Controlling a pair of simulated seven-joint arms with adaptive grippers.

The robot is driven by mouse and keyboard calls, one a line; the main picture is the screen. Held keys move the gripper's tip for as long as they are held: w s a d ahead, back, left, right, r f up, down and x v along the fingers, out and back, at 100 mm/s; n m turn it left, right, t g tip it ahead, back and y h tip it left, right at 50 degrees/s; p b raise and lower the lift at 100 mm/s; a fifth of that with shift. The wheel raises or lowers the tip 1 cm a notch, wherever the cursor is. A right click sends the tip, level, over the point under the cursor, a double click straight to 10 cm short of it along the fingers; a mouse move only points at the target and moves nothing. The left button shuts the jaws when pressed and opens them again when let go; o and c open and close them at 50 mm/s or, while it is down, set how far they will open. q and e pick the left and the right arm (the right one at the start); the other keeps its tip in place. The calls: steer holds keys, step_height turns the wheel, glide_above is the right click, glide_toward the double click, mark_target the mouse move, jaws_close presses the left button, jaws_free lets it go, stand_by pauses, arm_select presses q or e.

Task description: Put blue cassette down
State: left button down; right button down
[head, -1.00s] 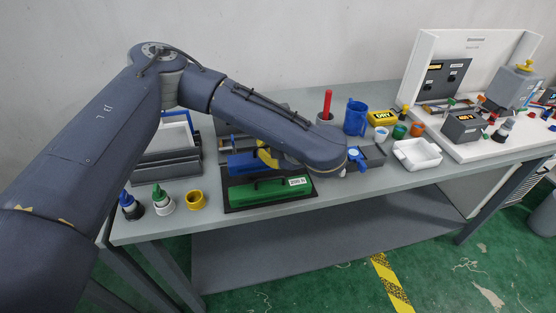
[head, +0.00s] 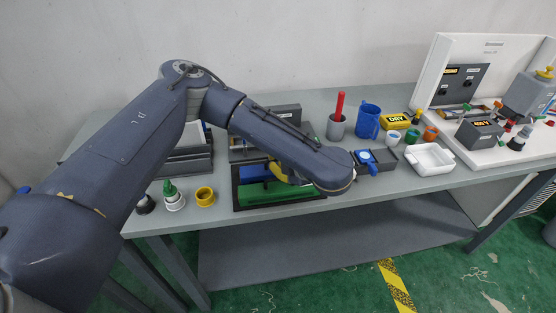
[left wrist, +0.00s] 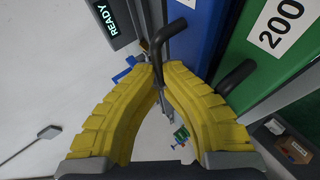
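The blue cassette (head: 255,172) is at the back part of the black tray (head: 236,203), behind the green cassette (head: 275,193). My left gripper (left wrist: 159,76) has its yellow fingertips together at the black handle (left wrist: 168,36) of the blue cassette, which also shows in the left wrist view (left wrist: 203,35). It looks shut on that handle. The green cassette, with a "200" label, lies alongside in the left wrist view (left wrist: 268,55). My left forearm hides the right part of the tray. Whether the blue cassette rests fully on the tray floor cannot be told. My right gripper is not in view.
A grey device (head: 282,114) stands behind the tray; a "READY" display (left wrist: 112,18) shows in the wrist view. A yellow cup (head: 205,196) and a green-capped bottle (head: 173,196) stand left.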

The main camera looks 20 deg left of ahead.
arm_select(q)
steer(key=shift+s+f, duration=0.1)
steer(key=shift+f, duration=0.45)
steer(key=c, duration=1.6)
jaws_free()
steer(key=shift+s+f, duration=0.1)
steer(key=shift+f, duration=0.05)
